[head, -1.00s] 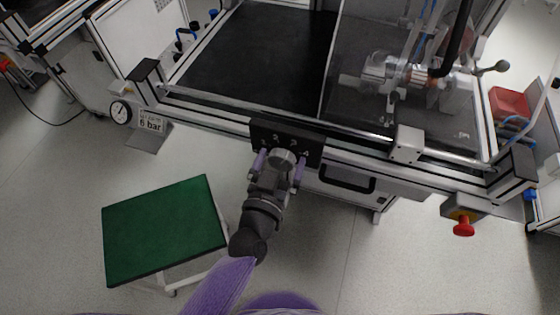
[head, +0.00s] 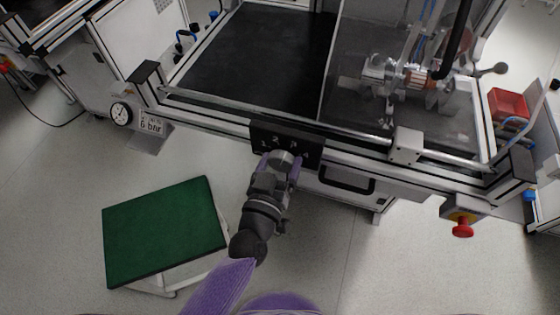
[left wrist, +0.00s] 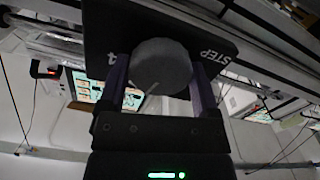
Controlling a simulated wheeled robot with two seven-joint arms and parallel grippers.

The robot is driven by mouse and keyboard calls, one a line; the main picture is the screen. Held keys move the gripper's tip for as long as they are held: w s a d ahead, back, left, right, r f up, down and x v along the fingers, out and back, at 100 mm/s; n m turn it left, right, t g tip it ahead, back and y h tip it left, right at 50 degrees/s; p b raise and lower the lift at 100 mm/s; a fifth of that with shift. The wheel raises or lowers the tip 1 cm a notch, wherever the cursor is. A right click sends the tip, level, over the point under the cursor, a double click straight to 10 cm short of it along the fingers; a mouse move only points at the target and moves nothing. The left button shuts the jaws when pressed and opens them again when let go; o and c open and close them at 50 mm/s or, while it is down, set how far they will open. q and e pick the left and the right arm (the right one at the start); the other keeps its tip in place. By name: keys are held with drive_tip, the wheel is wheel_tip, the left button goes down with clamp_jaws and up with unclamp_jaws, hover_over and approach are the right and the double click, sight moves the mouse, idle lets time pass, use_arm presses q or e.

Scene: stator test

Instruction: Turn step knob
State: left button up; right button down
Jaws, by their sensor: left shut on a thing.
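The step knob (head: 283,160) is a round grey knob on a black panel (head: 312,150) at the front rail of the test bench. White numbers show on the panel. My left gripper (head: 279,168) comes from below with one purple finger on each side of the knob and is shut on it. In the left wrist view the knob (left wrist: 160,66) sits between the two fingers (left wrist: 160,88), with a pale line at its lower left edge. The word STEP shows on the panel beside it. My right gripper is not in view.
A black handle (head: 347,181) and a grey box (head: 406,145) are on the bench front to the right. A red emergency button (head: 462,228) is farther right. A green-topped stool (head: 163,232) stands left of my arm. The floor right of my arm is clear.

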use_arm(q)
drive_tip(key=shift+n, duration=2.3)
drive_tip(key=shift+f+n, duration=0.1)
drive_tip(key=shift+n, duration=1)
drive_tip(key=o, duration=1.1)
drive_tip(key=shift+c, duration=0.2)
drive_tip(key=shift+s+a, duration=0.1)
